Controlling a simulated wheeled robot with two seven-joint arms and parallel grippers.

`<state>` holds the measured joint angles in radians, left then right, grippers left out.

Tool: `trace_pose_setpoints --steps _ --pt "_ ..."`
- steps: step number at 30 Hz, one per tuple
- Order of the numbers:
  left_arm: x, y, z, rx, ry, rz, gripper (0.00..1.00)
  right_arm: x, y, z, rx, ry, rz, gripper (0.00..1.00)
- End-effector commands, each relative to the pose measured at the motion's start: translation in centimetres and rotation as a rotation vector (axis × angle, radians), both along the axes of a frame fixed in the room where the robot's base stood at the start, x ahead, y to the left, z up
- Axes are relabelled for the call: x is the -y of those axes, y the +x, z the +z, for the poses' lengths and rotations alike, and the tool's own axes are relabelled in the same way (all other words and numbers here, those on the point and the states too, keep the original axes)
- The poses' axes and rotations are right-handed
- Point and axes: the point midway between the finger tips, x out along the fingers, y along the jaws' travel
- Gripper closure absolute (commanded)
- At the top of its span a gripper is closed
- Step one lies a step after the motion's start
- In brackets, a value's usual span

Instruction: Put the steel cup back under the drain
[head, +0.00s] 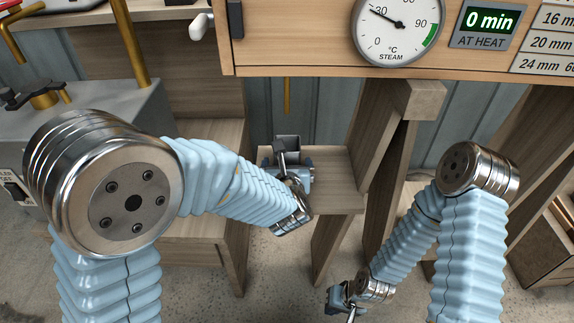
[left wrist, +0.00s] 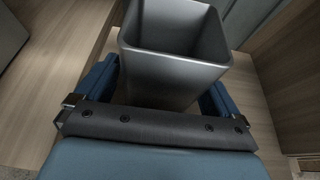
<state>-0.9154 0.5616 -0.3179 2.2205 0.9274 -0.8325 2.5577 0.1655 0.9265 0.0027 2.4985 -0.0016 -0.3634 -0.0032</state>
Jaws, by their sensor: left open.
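The steel cup (head: 288,142) is a square, open-topped grey cup on a small wooden stool or shelf (head: 333,180). In the left wrist view the cup (left wrist: 175,70) stands between the two blue fingers and looks empty inside. My left gripper (head: 288,163) is open around the cup's near side, and I cannot tell whether a finger touches it. A thin brass drain pipe (head: 287,96) hangs below the wooden steam box, above and behind the cup in the head view. My right gripper (head: 341,299) hangs low over the floor, away from the cup; its jaws are too small to judge.
The steam box (head: 300,48) with a dial (head: 397,25) and timer overhangs the cup. Wooden legs (head: 385,160) stand right of it. A grey tank (head: 110,110) with brass pipes and a wooden bench (head: 200,215) are at left.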

Motion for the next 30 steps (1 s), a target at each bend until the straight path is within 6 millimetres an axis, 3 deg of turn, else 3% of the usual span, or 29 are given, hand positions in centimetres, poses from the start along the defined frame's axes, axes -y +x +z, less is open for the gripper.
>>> trace_pose_setpoints --steps 5,15,21,30 --pt "0.1 -0.4 0.5 0.000 -0.001 -0.002 0.04 -0.2 -0.1 0.5 -0.001 0.002 0.003 1.00" --pt "0.1 -7.4 3.4 0.002 -0.003 -0.003 0.04 -0.1 -0.1 0.4 -0.001 0.002 0.002 1.00" --pt "0.1 -10.3 4.5 0.001 -0.001 -0.002 0.04 -0.2 -0.1 0.5 -0.002 0.002 0.003 1.00" --pt "0.0 -11.2 4.8 0.000 0.000 0.001 0.04 -0.2 -0.1 0.5 -0.002 0.002 0.003 1.00"
